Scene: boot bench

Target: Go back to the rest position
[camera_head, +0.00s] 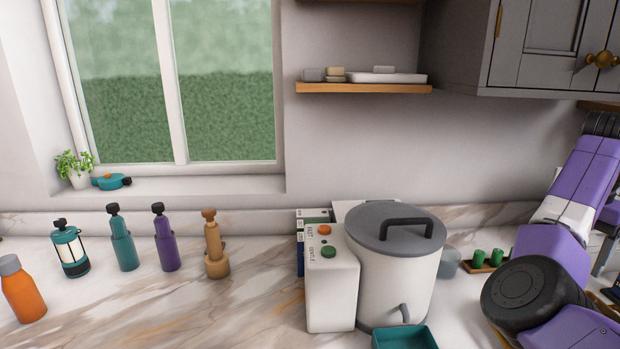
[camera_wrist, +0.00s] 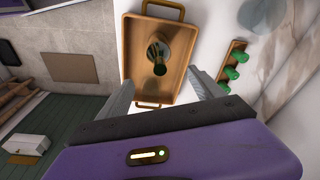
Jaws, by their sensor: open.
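My gripper (camera_wrist: 162,92) shows in the wrist view with its two grey fingers spread apart and nothing between them. Beyond the fingertips is a wooden tray (camera_wrist: 133,65) with a handle at each end. In the head view my purple and white arm is folded at the right edge. The gripper itself does not show there.
A white urn with a grey lid (camera_head: 398,262) and a box with two buttons (camera_head: 332,290) stand mid-counter. Several bottles, such as the orange one (camera_head: 22,290), stand at left. A wooden rack with green pieces (camera_wrist: 232,65) lies beside the tray. A teal tray (camera_head: 404,338) is in front.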

